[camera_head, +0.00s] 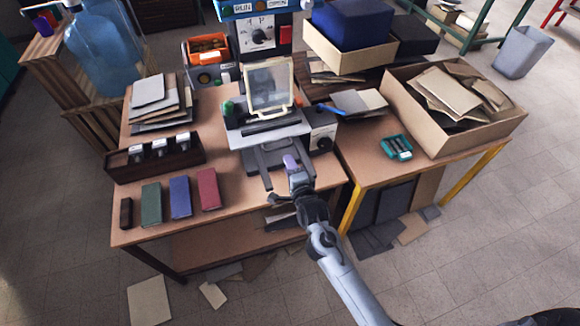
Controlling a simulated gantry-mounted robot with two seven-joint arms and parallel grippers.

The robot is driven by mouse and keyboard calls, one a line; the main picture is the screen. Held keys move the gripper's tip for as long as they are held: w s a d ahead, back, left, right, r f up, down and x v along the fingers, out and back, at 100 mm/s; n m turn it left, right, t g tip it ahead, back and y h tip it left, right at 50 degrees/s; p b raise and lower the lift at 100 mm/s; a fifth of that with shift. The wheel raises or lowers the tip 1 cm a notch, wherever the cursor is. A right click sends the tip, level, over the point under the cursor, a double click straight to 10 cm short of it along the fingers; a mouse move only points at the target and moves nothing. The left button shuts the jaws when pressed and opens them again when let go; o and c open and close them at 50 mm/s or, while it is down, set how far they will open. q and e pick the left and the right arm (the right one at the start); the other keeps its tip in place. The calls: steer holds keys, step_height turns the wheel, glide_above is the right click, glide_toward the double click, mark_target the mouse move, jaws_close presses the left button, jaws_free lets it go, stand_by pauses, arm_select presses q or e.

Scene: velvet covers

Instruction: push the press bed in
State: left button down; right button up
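The press (268,112) stands at the middle of the wooden table, with a light frame (269,86) tilted up on it. The press bed (262,160) is a dark grey slide that sticks out of the press toward the table's front edge. A small purple piece (290,162) shows at the bed's right side. My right gripper (296,180) is at the front right of the bed, just below the purple piece. Whether it touches is unclear. Its fingers are too small to tell open from shut. My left gripper is out of view.
Green, blue and red covers (180,197) lie at the table's front left. A dark rack (155,157) stands behind them. A teal tray (397,147) and a cardboard box (455,105) are on the right table. Scraps lie on the floor.

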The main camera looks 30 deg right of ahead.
steer(key=shift+o, duration=0.4)
steer(key=shift+r, duration=0.1)
steer(key=w+d+f+p, duration=0.2)
steer(key=w+d, duration=0.2)
steer(key=w, duration=0.3)
steer(key=shift+w, duration=0.2)
steer(key=shift+d, duration=0.1)
jaws_close()
stand_by(0.4)
